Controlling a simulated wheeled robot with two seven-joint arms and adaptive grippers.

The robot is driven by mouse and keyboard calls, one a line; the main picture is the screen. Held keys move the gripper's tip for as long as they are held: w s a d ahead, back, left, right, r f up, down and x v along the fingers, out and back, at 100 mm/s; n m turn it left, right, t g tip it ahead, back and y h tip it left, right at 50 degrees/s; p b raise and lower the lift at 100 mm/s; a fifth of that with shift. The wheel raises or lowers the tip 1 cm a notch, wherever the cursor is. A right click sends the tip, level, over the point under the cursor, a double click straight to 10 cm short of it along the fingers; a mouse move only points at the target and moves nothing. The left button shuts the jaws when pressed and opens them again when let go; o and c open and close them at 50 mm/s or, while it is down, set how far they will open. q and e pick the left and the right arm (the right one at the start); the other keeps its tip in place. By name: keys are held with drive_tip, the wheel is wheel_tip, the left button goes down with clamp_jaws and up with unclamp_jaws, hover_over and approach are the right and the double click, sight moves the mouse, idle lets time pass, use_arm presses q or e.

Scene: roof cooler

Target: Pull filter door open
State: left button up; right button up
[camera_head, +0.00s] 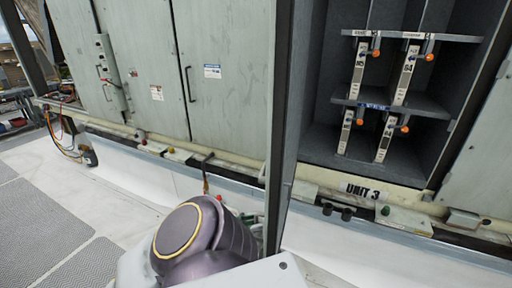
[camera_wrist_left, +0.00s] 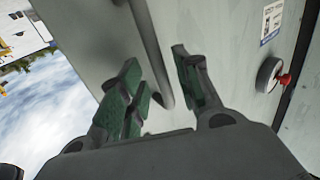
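The filter door (camera_head: 289,110) stands swung out and is seen nearly edge-on, left of an open bay with shelves. In the left wrist view a pale door panel (camera_wrist_left: 225,25) fills much of the picture, with a grey bar handle (camera_wrist_left: 150,50) that bends in at its lower end. My left gripper (camera_wrist_left: 156,62) has green-padded fingers, apart on either side of the handle. I cannot tell whether a pad touches it. In the head view my left arm rises from the bottom, and its gripper is not clearly visible, apparently hidden by the door. My right gripper is not in view.
Filters (camera_head: 406,78) with orange-tipped knobs stand in the bay (camera_head: 435,150). Closed cabinet doors (camera_head: 225,60) with handles are at left. A pale ledge (camera_head: 410,220) with fittings runs below. A red knob (camera_wrist_left: 285,79) juts from the panel. Open floor (camera_head: 40,215) lies front left.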

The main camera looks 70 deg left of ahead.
use_arm(q)
drive_tip(key=s, duration=0.6)
idle(0.8)
